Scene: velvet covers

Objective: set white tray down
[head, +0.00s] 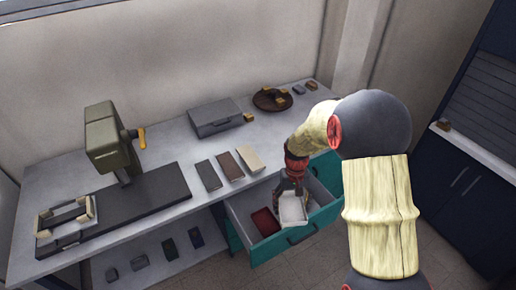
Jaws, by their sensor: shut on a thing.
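The white tray (292,210) is a small, shallow, pale rectangle at the open teal drawer (305,234). My gripper (291,188) points down at the tray's far edge and is shut on it; the fingertips are small and partly hidden. The tray appears within the drawer's outline, toward its right side. I cannot tell whether it touches the drawer floor or hangs just above it. A dark red tray (265,222) lies in the drawer just left of the white tray.
The grey workbench (165,165) bears a green machine (105,140), a grey case (215,118), a round brown tray (272,99) and several flat covers, including a cream one (250,160). Small dark items sit on the lower shelf (165,268). Dark cabinets (470,190) stand at right.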

